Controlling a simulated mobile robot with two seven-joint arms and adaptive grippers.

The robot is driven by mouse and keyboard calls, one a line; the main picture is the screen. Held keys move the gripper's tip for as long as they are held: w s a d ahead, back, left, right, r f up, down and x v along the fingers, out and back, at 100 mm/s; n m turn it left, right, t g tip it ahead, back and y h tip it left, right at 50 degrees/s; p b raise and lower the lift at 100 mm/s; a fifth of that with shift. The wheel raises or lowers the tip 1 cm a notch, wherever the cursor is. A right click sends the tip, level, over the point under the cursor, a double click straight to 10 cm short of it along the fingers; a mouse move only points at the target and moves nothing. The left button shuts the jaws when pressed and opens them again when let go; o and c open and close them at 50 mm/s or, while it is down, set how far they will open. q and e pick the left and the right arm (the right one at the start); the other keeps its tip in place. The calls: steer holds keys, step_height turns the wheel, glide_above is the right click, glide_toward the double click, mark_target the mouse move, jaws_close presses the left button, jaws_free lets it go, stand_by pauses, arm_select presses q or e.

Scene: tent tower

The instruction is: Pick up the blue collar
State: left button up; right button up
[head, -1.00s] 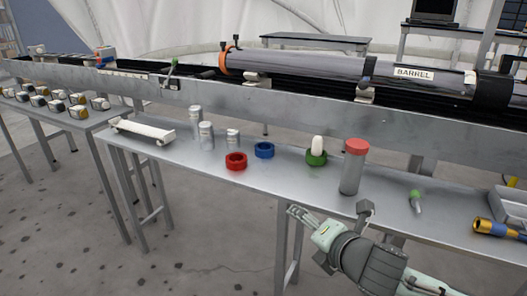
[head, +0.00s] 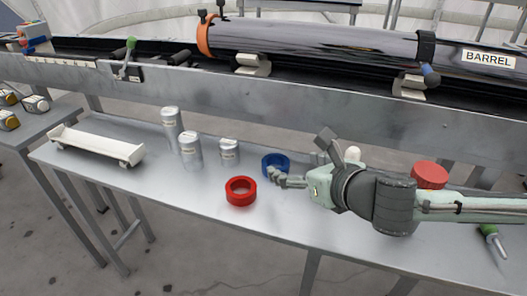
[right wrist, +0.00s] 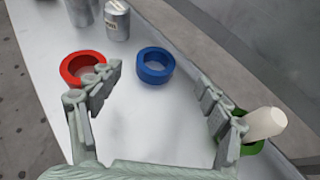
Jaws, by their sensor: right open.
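The blue collar (head: 266,167) is a short open ring lying flat on the grey bench. In the right wrist view the blue collar (right wrist: 154,79) shows ahead of the fingertips, between their two lines, with clear bench between. My right gripper (head: 283,181) reaches in from the right, its fingertips close to the collar's near side and partly covering it in the head view. In the right wrist view my right gripper (right wrist: 158,78) is open with nothing held. My left gripper is not in view.
A red collar (head: 240,203) lies left of the fingers. A green collar (right wrist: 252,148) with a white rounded piece (right wrist: 265,123) stands by the right finger. Several silver cans (head: 190,152) and a white cradle (head: 97,146) stand left. The steel rail (head: 275,105) runs behind the bench.

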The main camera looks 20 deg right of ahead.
mark_target(285, 166)
steer(key=shift+w+a+f, duration=0.15)
steer(key=shift+w+f, duration=0.2)
steer(key=shift+w, duration=0.25)
steer(key=x, duration=0.3)
steer(key=shift+s+a+f, duration=0.15)
steer(key=shift+s+f, duration=0.05)
steer(key=shift+f, duration=0.1)
steer(key=shift+b+x, duration=0.3)
steer(key=shift+x, duration=0.9)
steer(key=shift+w+f, duration=0.1)
steer(key=shift+w, duration=0.1)
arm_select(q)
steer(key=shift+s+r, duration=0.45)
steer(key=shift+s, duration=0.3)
arm_select(e)
steer(key=shift+a, duration=0.1)
steer(key=c, duration=1.2)
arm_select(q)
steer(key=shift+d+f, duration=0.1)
arm_select(e)
steer(key=shift+c, duration=0.6)
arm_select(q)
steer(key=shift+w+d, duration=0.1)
